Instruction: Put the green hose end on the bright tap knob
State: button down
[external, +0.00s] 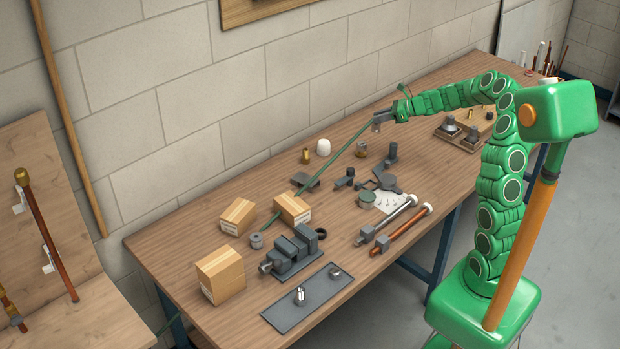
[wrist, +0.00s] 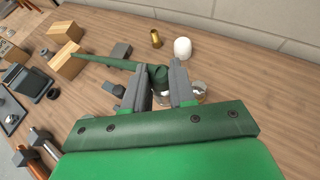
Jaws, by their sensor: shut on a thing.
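The long green hose (external: 330,168) slants from my gripper down toward the table near the cardboard boxes; it also shows in the wrist view (wrist: 110,63). My gripper (external: 380,119) is above the far middle of the table. In the wrist view its fingers (wrist: 159,86) are shut on the thick hose end (wrist: 159,75). A bright silvery knob (external: 300,296) stands on the dark plate (external: 312,301) at the table's front, far from my gripper. A second, smaller knob (external: 335,272) stands on the same plate. Which is the tap knob is not certain.
Cardboard boxes (external: 221,275) and a grey vise (external: 290,254) stand close to the plate. Two pipes (external: 405,228) lie right of it. A brass fitting (external: 306,156) and a white cup (external: 323,147) stand near the wall. Small metal parts lie below my gripper.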

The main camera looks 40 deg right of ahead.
jog(key=shift+w+d+f, duration=0.45)
jog(key=shift+w+f, duration=0.8)
jog(key=shift+w, duration=0.15)
jog(key=shift+w+d+f, duration=0.4)
jog(key=shift+w+f, duration=0.9)
jog(key=shift+w, duration=0.1)
jog(key=shift+w+d+f, duration=0.45)
jog(key=shift+w+f, duration=0.8)
jog(key=shift+w, duration=0.15)
jog(key=shift+w+f, duration=0.1)
jog(key=shift+f, duration=1.45)
jog(key=shift+f, duration=0.1)
jog(key=c, duration=0.9)
grip_release()
jog(key=shift+c, duration=0.2)
